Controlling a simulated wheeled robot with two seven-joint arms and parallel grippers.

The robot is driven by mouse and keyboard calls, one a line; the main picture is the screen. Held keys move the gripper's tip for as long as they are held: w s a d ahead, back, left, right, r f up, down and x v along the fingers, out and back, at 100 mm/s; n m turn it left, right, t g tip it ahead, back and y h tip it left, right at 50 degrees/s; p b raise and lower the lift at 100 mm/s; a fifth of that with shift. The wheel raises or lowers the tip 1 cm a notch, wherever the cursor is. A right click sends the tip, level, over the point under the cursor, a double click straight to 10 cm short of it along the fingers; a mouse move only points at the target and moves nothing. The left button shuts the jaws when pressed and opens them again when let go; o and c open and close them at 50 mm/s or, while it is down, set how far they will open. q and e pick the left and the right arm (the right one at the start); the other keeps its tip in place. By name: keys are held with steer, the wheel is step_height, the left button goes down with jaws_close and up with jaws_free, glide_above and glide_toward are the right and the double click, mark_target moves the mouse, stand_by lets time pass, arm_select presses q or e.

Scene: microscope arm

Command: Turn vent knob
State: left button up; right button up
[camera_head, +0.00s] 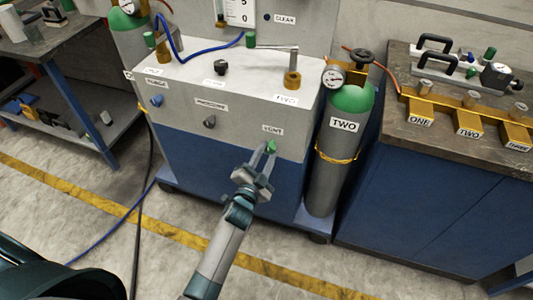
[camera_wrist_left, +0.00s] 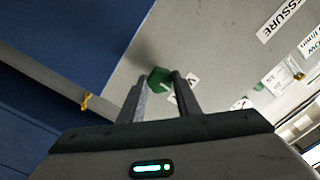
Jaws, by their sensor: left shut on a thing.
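The green vent knob (camera_head: 271,146) sticks out of the front of the grey panel (camera_head: 235,135), just below a label that reads VENT. My left gripper (camera_head: 264,158) reaches up to it from below and is shut on it. In the left wrist view the green knob (camera_wrist_left: 158,78) lies between the two fingertips (camera_wrist_left: 162,86), partly covered by the fingers. The knob's exact turn angle cannot be told. My right gripper is not in view.
A blue knob (camera_head: 156,100) and a dark grey knob (camera_head: 209,122) sit further left on the panel. A grey-green gas cylinder (camera_head: 340,150) labelled TWO stands close right of the panel. A workbench (camera_head: 410,170) is beyond it. A blue hose (camera_head: 195,52) curves over the top.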

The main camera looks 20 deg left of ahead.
arm_select(q)
steer(key=o, duration=1.1)
steer(key=shift+c, duration=0.2)
steer(key=shift+s, duration=0.55)
steer(key=s+b, duration=0.1)
steer(key=s, duration=1.5)
steer(key=shift+a+b, duration=0.3)
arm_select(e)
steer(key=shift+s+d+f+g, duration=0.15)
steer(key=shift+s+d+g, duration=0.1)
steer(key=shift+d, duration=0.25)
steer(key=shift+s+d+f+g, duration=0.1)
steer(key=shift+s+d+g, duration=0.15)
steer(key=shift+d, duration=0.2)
arm_select(q)
steer(key=shift+s, duration=0.1)
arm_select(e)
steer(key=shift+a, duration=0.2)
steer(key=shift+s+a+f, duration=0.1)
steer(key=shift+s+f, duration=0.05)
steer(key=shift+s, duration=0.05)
